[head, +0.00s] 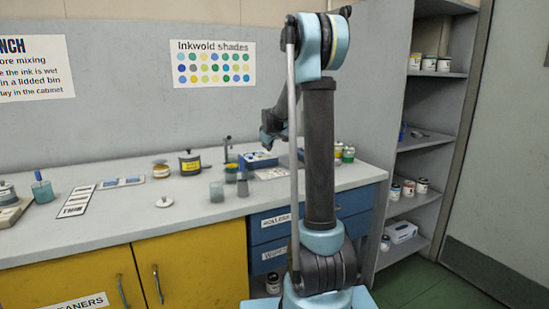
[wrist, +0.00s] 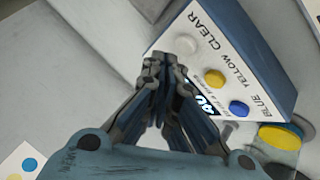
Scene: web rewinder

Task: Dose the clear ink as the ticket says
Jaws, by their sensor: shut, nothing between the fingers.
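The ink dispenser (head: 258,159) is a blue box with a white face, on the bench left of my arm in the head view. In the wrist view the dispenser (wrist: 240,60) fills the upper right. Its face has a white CLEAR button (wrist: 187,43), a yellow YELLOW button (wrist: 213,77) and a blue BLUE button (wrist: 238,108). My gripper (wrist: 160,60) is shut and empty, its tips beside the CLEAR button; I cannot tell if they touch. My fingers partly hide a lit display. I cannot pick out the ticket for certain.
A yellow-topped container (wrist: 280,137) stands beside the dispenser. On the bench in the head view are a grey-green cup (head: 217,192), a dark lidded pot (head: 190,163) and a white lid (head: 164,202). A shade chart (head: 213,63) hangs above. The front bench edge is mostly clear.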

